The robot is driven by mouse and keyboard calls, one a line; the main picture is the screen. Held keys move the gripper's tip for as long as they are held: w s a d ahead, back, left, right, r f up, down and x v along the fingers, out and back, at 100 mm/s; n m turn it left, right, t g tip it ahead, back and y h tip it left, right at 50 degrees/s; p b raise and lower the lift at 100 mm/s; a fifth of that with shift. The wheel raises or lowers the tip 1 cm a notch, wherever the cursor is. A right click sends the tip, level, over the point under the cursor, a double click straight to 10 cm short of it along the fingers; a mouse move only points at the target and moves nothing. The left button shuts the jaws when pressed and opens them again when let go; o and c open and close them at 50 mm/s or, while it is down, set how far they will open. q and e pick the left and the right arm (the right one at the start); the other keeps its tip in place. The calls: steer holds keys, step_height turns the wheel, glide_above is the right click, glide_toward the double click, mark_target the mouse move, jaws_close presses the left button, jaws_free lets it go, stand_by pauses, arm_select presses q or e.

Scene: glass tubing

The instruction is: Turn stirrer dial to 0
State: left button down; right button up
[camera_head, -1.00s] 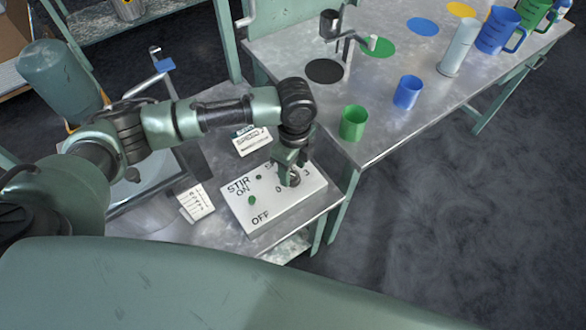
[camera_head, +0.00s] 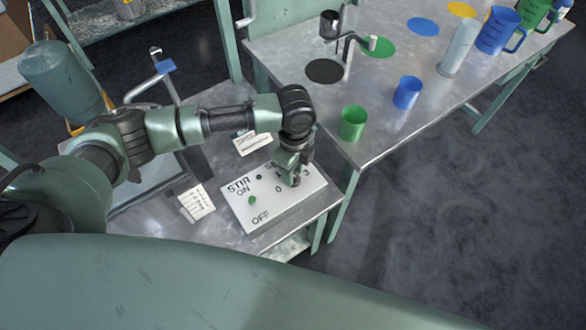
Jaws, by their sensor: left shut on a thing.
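The white stirrer control box (camera_head: 268,212) sits on the metal side table. The stirrer dial (camera_head: 295,181) is on the right part of the box and is mostly hidden under my gripper. My left gripper (camera_head: 292,176) comes down from above and is shut on the dial. The dial's pointer direction is hidden. My right gripper is not in view.
A paper card (camera_head: 196,203) lies left of the box, and another card (camera_head: 253,143) stands behind it. A green cup (camera_head: 353,124) and a blue cup (camera_head: 407,92) stand on the larger table (camera_head: 380,136) to the right. Dark floor is free at the lower right.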

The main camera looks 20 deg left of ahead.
arm_select(q)
steer(key=n+p, duration=0.2)
steer(key=p, duration=0.1)
steer(key=n+p, duration=0.2)
steer(key=p, duration=0.1)
steer(key=n+p, duration=0.3)
steer(key=shift+r, duration=0.35)
steer(key=n+p, duration=0.3)
steer(key=shift+f, duration=0.1)
steer(key=shift+n+p, duration=0.55)
steer(key=shift+n, duration=0.15)
steer(key=shift+w+h, duration=0.1)
steer(key=shift+h, duration=0.2)
steer(key=shift+f, duration=0.1)
steer(key=c, duration=1.2)
jaws_free()
steer(key=shift+c, duration=0.2)
steer(key=shift+o, duration=0.9)
